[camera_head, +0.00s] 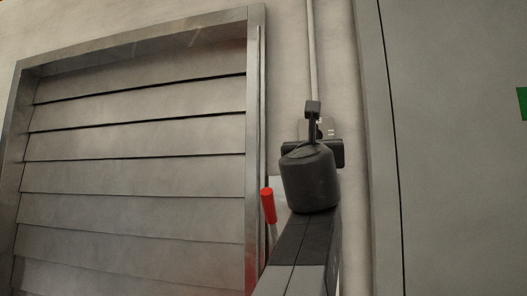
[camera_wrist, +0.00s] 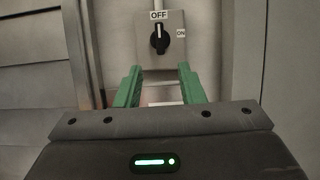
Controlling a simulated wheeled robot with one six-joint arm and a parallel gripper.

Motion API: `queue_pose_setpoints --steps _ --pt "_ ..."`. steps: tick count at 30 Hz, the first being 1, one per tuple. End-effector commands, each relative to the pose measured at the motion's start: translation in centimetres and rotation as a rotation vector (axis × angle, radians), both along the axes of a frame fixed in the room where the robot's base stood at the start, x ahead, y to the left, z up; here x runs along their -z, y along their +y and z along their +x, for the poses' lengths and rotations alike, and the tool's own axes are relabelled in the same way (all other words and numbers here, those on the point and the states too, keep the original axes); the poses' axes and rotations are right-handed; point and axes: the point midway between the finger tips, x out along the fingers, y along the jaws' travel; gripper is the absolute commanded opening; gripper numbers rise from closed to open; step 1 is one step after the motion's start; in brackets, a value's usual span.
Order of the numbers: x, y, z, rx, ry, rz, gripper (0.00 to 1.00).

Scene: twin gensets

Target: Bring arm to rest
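My gripper (camera_wrist: 160,72) shows in the wrist view with its two green fingers apart and nothing between them. Beyond the fingertips is a grey switch box with a black rotary knob (camera_wrist: 160,39). The knob's white mark points up at the OFF label; an ON label is at its right. The fingers look apart from the knob. In the head view my arm (camera_head: 310,180) reaches up and forward toward the wall. Its dark end hides most of the switch box, and I cannot make out the fingers there.
A slatted metal louvre (camera_head: 140,150) in a steel frame fills the left of the head view. A red handle (camera_head: 267,205) stands just left of my arm. A vertical conduit (camera_head: 312,50) runs up the wall. A large grey panel (camera_head: 455,170) is at the right.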

Motion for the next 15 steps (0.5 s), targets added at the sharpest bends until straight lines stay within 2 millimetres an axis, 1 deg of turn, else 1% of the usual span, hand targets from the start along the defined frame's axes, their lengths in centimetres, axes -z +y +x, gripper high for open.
queue_pose_setpoints --steps 4,8,15 --pt "-0.2 -0.1 0.5 0.0 0.0 0.0 0.35" --pt "-0.8 -0.5 1.8 -0.001 0.001 0.001 0.35" --pt "-2.5 -1.5 5.4 0.0 0.001 0.0 0.35"
